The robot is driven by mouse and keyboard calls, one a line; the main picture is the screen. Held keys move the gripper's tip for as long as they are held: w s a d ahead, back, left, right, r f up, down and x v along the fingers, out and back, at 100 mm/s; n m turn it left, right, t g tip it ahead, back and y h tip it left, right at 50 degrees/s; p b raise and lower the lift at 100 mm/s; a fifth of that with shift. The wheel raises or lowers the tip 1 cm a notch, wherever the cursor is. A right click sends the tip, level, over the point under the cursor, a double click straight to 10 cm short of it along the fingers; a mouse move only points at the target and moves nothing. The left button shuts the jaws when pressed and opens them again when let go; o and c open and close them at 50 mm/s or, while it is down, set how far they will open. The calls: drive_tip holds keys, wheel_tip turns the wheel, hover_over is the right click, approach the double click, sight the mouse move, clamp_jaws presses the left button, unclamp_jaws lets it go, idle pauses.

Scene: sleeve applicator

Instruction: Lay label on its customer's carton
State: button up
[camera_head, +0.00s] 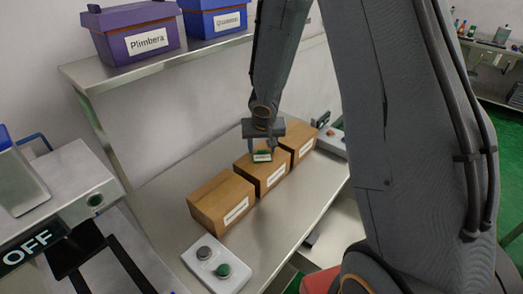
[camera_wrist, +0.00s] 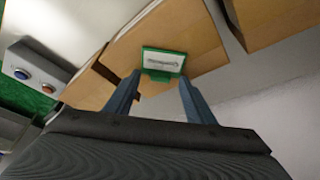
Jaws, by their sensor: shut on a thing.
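My gripper (camera_head: 262,150) is shut on a small green-edged label (camera_head: 262,156) with a white printed face. In the wrist view the label (camera_wrist: 163,60) sits between my two blue-grey fingertips (camera_wrist: 155,80), its print too small to read. It is above the middle carton (camera_head: 265,176); whether it touches the carton, I cannot tell. Three brown cartons stand in a row on the steel table: the near left carton (camera_head: 222,203), the middle one and the far right carton (camera_head: 299,142). Each has a white name strip on its front, unreadable here.
A control box with grey and green buttons (camera_head: 216,267) stands at the table's near end, another box (camera_head: 333,138) at its far end. A shelf (camera_head: 150,64) above holds a purple bin (camera_head: 130,32) marked "Plimbera" and a blue bin (camera_head: 214,18). A machine (camera_head: 60,200) reading "OFF" stands left.

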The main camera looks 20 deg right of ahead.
drive_tip(key=shift+f, duration=0.15)
drive_tip(key=o, duration=1)
drive_tip(key=shift+r, duration=0.3)
drive_tip(key=d+p+v, duration=0.1)
drive_tip(key=p+v, duration=0.3)
drive_tip(key=v, duration=0.7)
drive_tip(key=s+r+n+g, duration=0.1)
drive_tip(key=s+r, duration=0.1)
drive_tip(key=s, duration=0.7)
drive_tip(key=s+a+r+n, duration=0.1)
drive_tip(key=s+r, duration=0.2)
drive_tip(key=s, duration=0.6)
drive_tip(key=shift+s+r+g+y, duration=0.2)
drive_tip(key=shift+r+g+y, duration=0.1)
drive_tip(key=shift+g+y, duration=0.1)
drive_tip(key=shift+a, duration=0.1)
